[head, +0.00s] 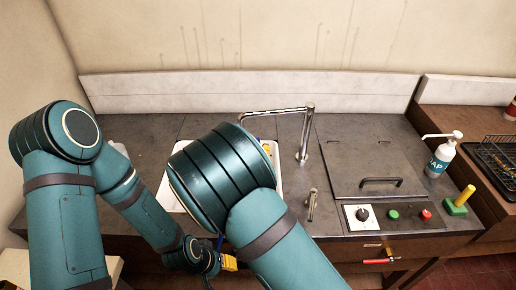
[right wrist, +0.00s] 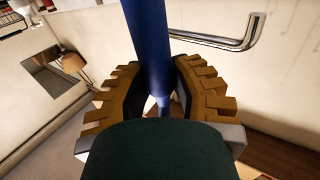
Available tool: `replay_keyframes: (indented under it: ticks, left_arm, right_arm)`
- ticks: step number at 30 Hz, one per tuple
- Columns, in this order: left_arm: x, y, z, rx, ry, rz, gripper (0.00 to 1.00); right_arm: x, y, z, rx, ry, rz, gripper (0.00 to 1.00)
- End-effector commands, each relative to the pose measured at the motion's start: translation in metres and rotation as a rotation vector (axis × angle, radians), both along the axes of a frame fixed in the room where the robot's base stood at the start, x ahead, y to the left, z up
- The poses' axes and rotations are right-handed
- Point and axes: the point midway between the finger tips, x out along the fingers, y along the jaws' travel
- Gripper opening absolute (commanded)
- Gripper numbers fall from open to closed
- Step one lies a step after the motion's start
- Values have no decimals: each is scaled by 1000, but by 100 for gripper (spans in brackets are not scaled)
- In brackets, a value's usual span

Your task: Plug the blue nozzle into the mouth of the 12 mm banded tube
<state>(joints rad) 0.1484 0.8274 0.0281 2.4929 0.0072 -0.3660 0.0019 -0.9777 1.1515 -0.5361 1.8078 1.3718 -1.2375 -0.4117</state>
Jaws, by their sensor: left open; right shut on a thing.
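In the right wrist view my right gripper (right wrist: 160,88) is shut on the blue nozzle (right wrist: 150,38), a smooth blue cylinder that stands between its toothed brown fingers and narrows below them. In the head view my right arm's large teal joint covers the middle of the counter, and the right gripper is hidden. My left gripper (head: 217,263) is low at the counter's front edge, small and partly hidden, with a yellow finger pad showing; it is open. I cannot make out the 12 mm banded tube in either view.
A white sink (head: 277,190) with a tall metal faucet (head: 304,135) is partly behind my right arm. To the right are a lidded panel (head: 365,155), a soap bottle (head: 440,158), a green block with a yellow peg (head: 457,203) and a black rack (head: 495,165).

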Motion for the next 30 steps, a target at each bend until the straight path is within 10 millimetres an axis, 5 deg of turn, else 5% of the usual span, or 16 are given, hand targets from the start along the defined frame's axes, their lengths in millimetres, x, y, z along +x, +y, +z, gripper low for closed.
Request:
replay_keyframes:
  ticks: [30]
  left_arm:
    - [0,0,-16,0,0,0,47]
  right_arm:
    - [0,0,-21,-1,-1,0,0]
